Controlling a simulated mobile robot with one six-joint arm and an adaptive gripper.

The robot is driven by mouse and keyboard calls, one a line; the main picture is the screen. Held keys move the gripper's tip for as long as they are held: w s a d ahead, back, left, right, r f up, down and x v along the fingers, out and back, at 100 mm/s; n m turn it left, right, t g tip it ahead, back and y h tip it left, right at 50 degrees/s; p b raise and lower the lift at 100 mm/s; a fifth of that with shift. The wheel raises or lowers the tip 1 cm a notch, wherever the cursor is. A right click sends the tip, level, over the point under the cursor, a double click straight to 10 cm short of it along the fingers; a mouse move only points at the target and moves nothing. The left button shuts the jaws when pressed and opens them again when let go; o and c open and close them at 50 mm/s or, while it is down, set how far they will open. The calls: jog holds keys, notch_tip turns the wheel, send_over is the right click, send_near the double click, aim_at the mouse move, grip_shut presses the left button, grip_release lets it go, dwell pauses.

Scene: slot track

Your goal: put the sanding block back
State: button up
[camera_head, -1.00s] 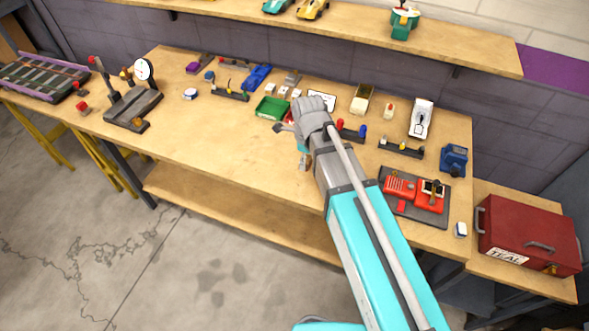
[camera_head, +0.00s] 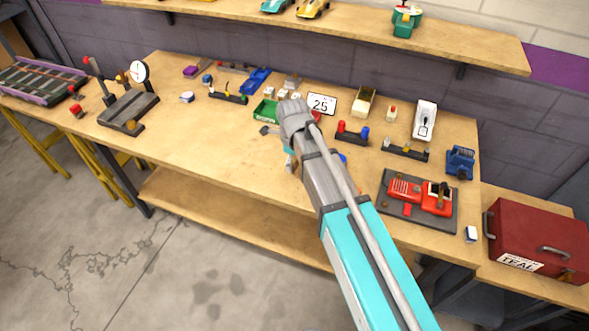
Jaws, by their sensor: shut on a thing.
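My arm reaches up from the bottom right in the head view, and its wrist hides most of my gripper (camera_head: 289,162). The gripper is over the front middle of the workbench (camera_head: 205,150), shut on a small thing. Only a little brownish colour shows below the wrist, so I cannot make out the held thing's shape or confirm it as the sanding block. No other thing on the bench is clearly recognisable as the sanding block.
A green tray (camera_head: 264,110) and a white "25" card (camera_head: 321,103) stand behind the wrist. A dial gauge stand (camera_head: 128,112) is at left. A dark mat with red parts (camera_head: 441,217) and a red toolbox (camera_head: 538,243) are at right. The left front bench is clear.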

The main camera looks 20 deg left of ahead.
jog(key=shift+w+a+f+b, duration=0.2)
jog(key=shift+a+f+b, duration=0.15)
jog(key=shift+f+b, duration=1.65)
jog(key=shift+b, duration=0.05)
jog(key=shift+f, duration=0.1)
jog(key=o, duration=0.9)
jog(key=shift+c, duration=0.2)
notch_tip(320, 180, up, 12)
jog(key=p, duration=1.2)
